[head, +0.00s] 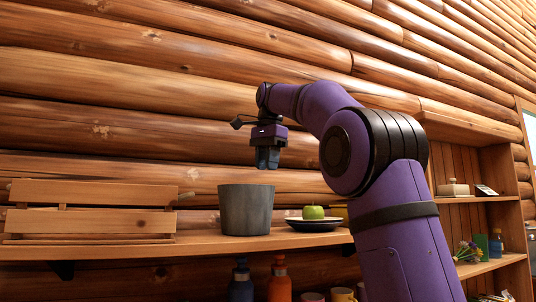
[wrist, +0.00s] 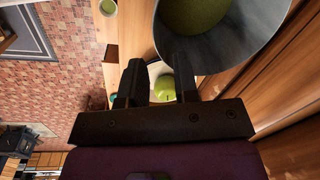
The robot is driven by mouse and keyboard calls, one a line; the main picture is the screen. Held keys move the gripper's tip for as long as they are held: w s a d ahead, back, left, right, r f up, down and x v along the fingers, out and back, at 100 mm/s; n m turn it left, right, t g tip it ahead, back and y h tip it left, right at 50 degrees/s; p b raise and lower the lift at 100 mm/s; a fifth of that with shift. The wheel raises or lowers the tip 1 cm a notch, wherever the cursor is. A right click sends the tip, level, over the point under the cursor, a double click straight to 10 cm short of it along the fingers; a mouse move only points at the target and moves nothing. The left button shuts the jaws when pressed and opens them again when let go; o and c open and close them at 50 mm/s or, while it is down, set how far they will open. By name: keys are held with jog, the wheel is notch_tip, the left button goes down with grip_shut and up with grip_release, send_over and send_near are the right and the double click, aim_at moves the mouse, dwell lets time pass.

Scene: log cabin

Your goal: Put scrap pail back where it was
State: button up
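The scrap pail, a grey tapered bucket (head: 246,209), stands upright on the wooden wall shelf (head: 185,246). In the wrist view the pail (wrist: 262,42) fills the upper right, with a green-brown inside. My gripper (head: 267,166) points down above and slightly right of the pail, apart from it. In the wrist view my gripper (wrist: 158,80) has its two dark fingers spread with nothing held between them. A green apple (wrist: 163,86) shows through the gap, below the fingers.
Right of the pail, a dark plate (head: 314,225) holds the green apple (head: 313,212), with a yellowish object (head: 340,212) behind. A wooden rack (head: 90,210) stands at the left. Bottles (head: 279,280) and mugs sit below the shelf. The log wall is close behind.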

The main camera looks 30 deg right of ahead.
jog(key=shift+s+d+r, duration=0.1)
jog(key=shift+s+r, duration=0.05)
jog(key=shift+r, duration=1)
jog(key=s+a+f+n+t, duration=0.1)
jog(key=s+a+f+n, duration=0.2)
jog(key=s+f, duration=0.6)
jog(key=s+a+f+n+t, duration=0.1)
jog(key=s+a+f+n, duration=0.3)
jog(key=f, duration=1.1)
jog(key=s+a+f+n+t, duration=0.1)
jog(key=s+a+f+n, duration=0.2)
jog(key=s+f+n, duration=0.5)
jog(key=s+f, duration=0.4)
jog(key=s, duration=0.1)
jog(key=shift+s+a+n+t, duration=0.35)
jog(key=shift+s+n+t, duration=0.05)
